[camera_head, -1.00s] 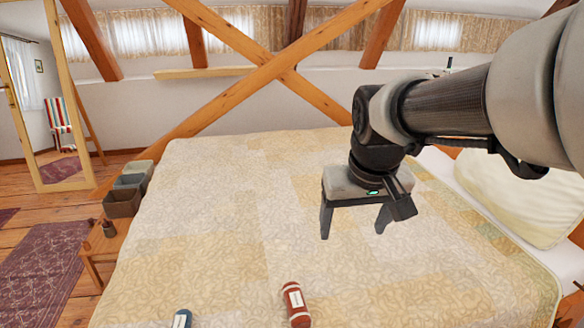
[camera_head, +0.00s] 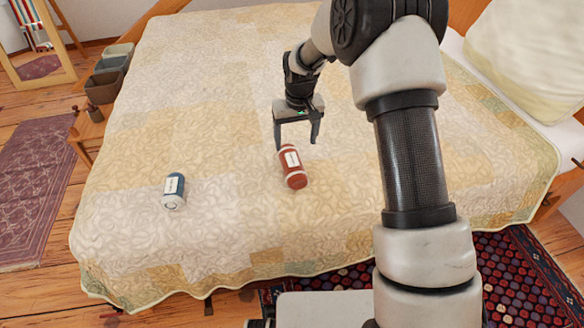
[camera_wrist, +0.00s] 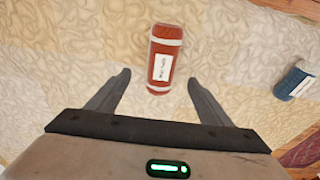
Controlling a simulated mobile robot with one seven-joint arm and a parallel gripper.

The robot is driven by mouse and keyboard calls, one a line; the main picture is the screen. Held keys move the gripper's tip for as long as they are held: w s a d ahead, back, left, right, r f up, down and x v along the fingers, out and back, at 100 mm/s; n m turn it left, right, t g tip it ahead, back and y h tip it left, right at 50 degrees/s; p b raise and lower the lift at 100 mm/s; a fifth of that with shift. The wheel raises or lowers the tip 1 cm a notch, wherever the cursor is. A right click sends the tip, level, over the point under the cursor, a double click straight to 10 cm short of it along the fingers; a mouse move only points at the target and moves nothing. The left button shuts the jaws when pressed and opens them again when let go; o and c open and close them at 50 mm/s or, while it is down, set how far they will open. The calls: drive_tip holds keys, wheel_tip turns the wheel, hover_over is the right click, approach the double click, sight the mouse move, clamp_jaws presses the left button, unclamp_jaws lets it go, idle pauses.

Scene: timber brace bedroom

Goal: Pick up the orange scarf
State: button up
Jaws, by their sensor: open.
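I cannot make out an orange scarf in any view. A red-brown bottle with white bands and a white label (camera_head: 293,168) lies on the bed. In the wrist view this bottle (camera_wrist: 165,58) shows ahead of and partly between my fingers. My gripper (camera_head: 296,145) is open and empty, pointing down over the bed just behind the bottle in the head view. Its two fingers also show spread apart in the wrist view (camera_wrist: 158,78). Whether the fingers touch the bottle or the quilt is not clear.
A blue bottle with a white label (camera_head: 174,190) lies on the quilted bed (camera_head: 200,110), left of the red-brown one; it also shows in the wrist view (camera_wrist: 295,80). Grey bins (camera_head: 104,87) stand left of the bed. Pillows (camera_head: 530,50) lie at right. Much of the quilt is clear.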

sight(292, 161)
drive_tip(key=f, duration=0.4)
drive_tip(key=w+f+b, duration=0.1)
drive_tip(key=shift+a+f, duration=0.15)
drive_tip(key=shift+f, duration=0.25)
drive_tip(key=f, duration=0.1)
drive_tip(key=f+b, duration=0.1)
drive_tip(key=f, duration=0.3)
drive_tip(key=shift+w+a+f+b, duration=0.1)
drive_tip(key=shift+w+a+b, duration=0.25)
drive_tip(key=shift+b, duration=0.05)
drive_tip(key=c, duration=1.2)
